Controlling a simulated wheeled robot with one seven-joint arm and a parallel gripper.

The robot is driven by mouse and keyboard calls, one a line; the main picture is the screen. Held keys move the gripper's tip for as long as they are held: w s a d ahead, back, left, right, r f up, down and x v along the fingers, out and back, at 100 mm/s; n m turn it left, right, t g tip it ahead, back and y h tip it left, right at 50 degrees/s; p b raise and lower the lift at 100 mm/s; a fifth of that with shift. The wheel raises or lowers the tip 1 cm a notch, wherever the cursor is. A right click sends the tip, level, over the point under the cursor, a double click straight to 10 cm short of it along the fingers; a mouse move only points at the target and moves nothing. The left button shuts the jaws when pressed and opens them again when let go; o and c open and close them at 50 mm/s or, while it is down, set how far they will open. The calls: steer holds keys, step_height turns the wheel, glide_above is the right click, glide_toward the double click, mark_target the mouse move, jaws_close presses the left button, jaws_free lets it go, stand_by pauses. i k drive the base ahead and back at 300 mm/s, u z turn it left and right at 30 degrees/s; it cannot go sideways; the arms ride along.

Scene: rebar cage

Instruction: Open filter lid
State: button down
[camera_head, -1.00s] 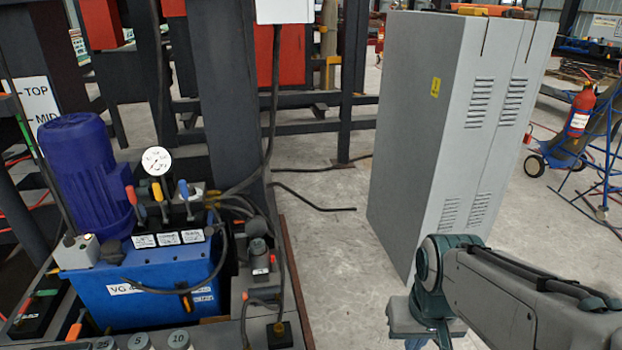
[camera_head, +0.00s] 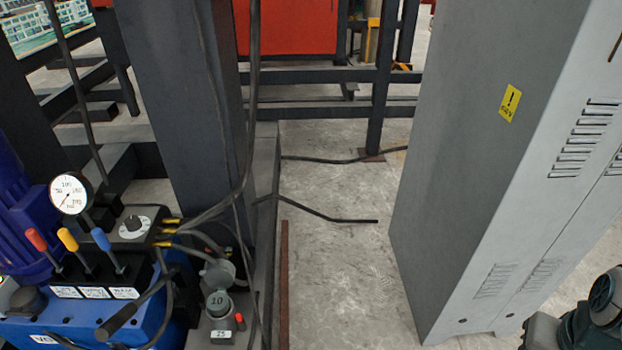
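A small grey filter housing (camera_head: 222,325) stands on the right end of the blue hydraulic power unit (camera_head: 150,322). A round grey lid-like disc (camera_head: 218,271) sits tilted at its top, behind a grey cylinder end marked 10 (camera_head: 218,303). A label on the housing front reads 25. The lid appears raised, but its hinge is too small to make out. Only a part of my arm shows in the lower right corner, well to the right of the housing. My gripper is out of the picture.
A pressure gauge (camera_head: 69,194), three coloured levers (camera_head: 81,248) and black hoses (camera_head: 206,215) crowd the unit to the left of the housing. A dark post (camera_head: 172,110) rises behind it. A tall grey cabinet (camera_head: 480,160) stands right.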

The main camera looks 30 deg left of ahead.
mark_target(220, 277)
steer(key=u, duration=0.6)
steer(key=i, duration=0.95)
steer(key=u, duration=1.05)
steer(key=i, duration=0.25)
steer(key=u, duration=0.3)
